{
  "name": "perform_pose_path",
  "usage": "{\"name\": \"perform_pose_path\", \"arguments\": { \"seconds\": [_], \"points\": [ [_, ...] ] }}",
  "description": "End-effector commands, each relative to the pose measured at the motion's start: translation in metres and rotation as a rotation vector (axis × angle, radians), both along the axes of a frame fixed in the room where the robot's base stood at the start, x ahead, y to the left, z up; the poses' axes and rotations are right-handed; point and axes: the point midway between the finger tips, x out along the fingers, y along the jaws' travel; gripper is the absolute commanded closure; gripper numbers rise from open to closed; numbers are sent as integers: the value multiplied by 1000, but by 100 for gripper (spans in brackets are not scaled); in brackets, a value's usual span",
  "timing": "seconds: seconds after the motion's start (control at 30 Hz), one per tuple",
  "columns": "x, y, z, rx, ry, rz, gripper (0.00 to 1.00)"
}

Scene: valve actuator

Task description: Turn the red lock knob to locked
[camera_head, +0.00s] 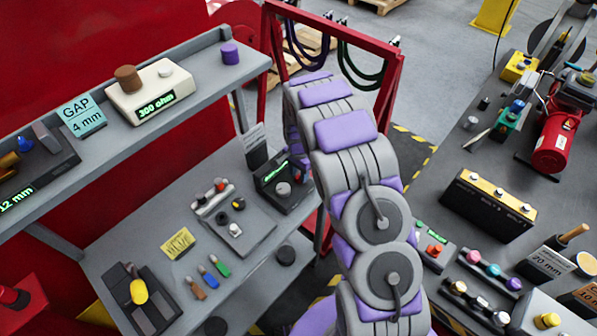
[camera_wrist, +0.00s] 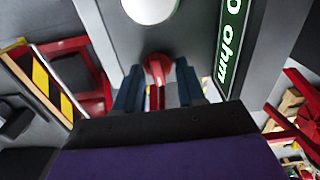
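The red lock knob (camera_wrist: 157,70) shows in the wrist view, on the front of a grey unit with a round white dial (camera_wrist: 148,9) and a green display (camera_wrist: 232,35) reading ohm. My gripper (camera_wrist: 159,88) has its two dark fingers on either side of the knob, with the knob between the tips. A narrow pale gap shows beside the knob's stem. Whether the fingers press on the knob cannot be told. In the head view, the dark unit (camera_head: 291,191) with a dial stands at the lower shelf's right end, beside my arm.
A cream 300 ohm box (camera_head: 155,97) stands on the upper shelf (camera_head: 200,62). A red frame (camera_head: 391,85) with hanging cables is behind my arm. A second bench (camera_head: 455,150) stands at the right.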

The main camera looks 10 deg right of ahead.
Motion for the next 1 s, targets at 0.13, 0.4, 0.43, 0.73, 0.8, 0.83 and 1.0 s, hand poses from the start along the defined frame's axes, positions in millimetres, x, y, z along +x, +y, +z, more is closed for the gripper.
{"name": "perform_pose_path", "arguments": {
  "seconds": [0.13, 0.4, 0.43, 0.73, 0.8, 0.83, 1.0],
  "points": [
    [0, 0, 4, 0, 0, 0, 61],
    [1, 0, 50, -1, -4, 0, 61],
    [1, 0, 57, -1, -6, 0, 61],
    [2, 1, 123, -1, -3, 0, 61],
    [2, 1, 136, -1, -4, 0, 61],
    [2, 1, 141, -1, -3, 0, 61],
    [1, 1, 164, -1, -1, 0, 61]
  ]
}}
